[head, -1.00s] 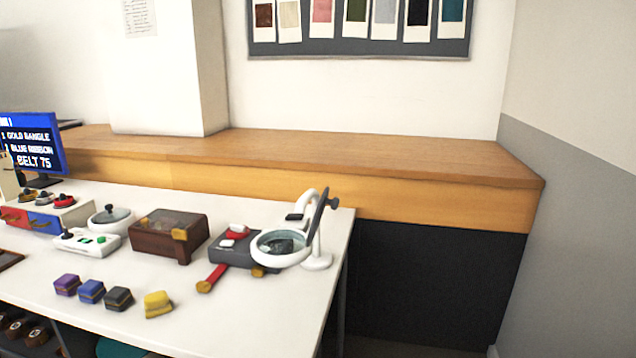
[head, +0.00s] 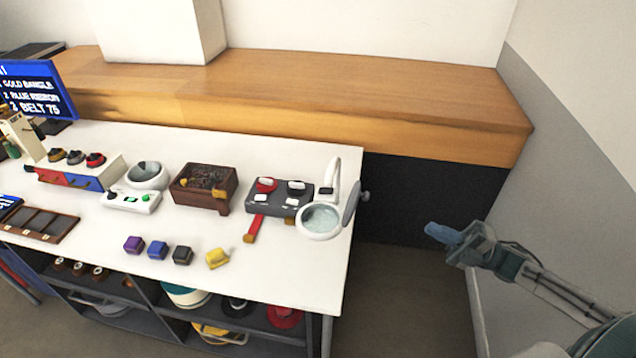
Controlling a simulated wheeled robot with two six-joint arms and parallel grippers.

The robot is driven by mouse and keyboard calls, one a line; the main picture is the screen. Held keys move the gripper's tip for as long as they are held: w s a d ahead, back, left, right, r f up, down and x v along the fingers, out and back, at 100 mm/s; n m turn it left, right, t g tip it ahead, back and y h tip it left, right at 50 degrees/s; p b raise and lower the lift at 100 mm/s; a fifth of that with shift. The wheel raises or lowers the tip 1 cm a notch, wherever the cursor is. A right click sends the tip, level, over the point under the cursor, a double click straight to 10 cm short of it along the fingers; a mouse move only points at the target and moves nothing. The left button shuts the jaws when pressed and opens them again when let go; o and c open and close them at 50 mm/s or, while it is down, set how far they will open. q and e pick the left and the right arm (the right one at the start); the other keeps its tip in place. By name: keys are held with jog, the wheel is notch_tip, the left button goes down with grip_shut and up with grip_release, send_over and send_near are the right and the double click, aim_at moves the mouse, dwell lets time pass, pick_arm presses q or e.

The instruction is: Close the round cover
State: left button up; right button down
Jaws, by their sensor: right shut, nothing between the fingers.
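The round cover (head: 351,202) is a dark grey disc with a small knob on its outer side. My right gripper (head: 432,231) is shut and empty, in the air to the right of the table, clear of the cover. My left gripper is not in view.
Next to the ring are a grey switch box (head: 290,210) with a red lever and a wooden box (head: 193,198). A white round bowl (head: 148,187), small coloured blocks and a screen (head: 38,92) are farther left. A wooden ledge (head: 380,90) runs behind. Space right of the table is open.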

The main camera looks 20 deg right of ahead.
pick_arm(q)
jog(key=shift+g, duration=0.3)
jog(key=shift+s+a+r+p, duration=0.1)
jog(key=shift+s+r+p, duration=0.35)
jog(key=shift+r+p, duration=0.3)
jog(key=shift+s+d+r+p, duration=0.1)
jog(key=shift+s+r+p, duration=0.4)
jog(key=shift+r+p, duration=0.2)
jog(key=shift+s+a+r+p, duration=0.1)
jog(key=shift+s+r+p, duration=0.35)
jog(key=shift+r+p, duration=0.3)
pick_arm(e)
jog(key=x, duration=1.4)
jog(key=shift+w+d, duration=0.2)
jog(key=shift+r, duration=0.1)
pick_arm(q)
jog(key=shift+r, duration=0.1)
